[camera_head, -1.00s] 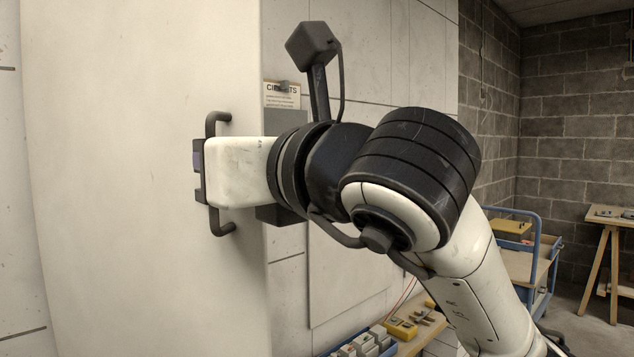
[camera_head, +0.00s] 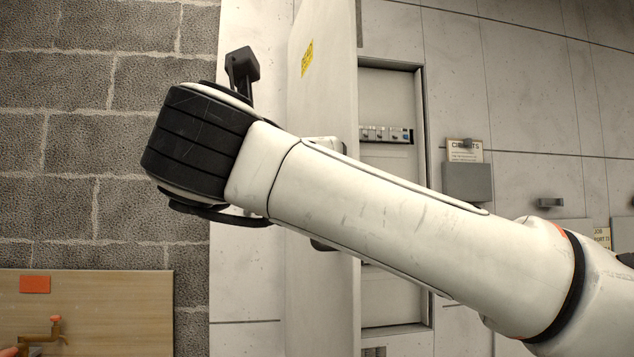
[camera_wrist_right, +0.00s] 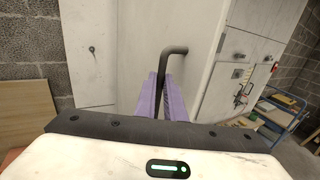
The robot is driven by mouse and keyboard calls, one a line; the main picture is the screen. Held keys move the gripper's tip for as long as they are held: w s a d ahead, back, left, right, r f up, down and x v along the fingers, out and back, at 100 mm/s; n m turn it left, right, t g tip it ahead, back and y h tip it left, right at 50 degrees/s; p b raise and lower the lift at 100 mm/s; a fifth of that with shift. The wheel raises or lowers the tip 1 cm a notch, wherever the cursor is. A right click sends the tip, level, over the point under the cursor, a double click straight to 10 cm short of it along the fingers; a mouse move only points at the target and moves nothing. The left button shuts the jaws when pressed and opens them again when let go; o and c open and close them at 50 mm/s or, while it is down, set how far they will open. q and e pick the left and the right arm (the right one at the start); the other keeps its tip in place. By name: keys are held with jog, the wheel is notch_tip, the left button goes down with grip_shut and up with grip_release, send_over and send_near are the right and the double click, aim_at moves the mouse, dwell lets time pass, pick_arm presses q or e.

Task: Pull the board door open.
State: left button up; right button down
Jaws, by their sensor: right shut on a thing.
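The board door (camera_head: 325,90) is a tall pale panel with a yellow label, standing well open and seen nearly edge-on in the head view. Behind it the recess shows a row of breakers (camera_head: 386,135). In the right wrist view the door (camera_wrist_right: 192,45) fills the upper middle. Its dark bar handle (camera_wrist_right: 172,52) runs between the purple pads of my right gripper (camera_wrist_right: 163,88), which is shut on it. In the head view my right arm crosses in front of the door and hides most of the gripper and handle.
A grey holder (camera_head: 467,182) with a circuits card is on the wall panel right of the recess. A wooden board with a tap (camera_head: 90,300) is at lower left before a block wall. A blue cart (camera_wrist_right: 275,112) stands at right in the wrist view.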

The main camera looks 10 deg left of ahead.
pick_arm(q)
jog(key=shift+s+a+r, duration=0.15)
jog(key=shift+s+a, duration=0.15)
pick_arm(e)
jog(key=shift+a+r, duration=0.3)
jog(key=shift+a, duration=0.05)
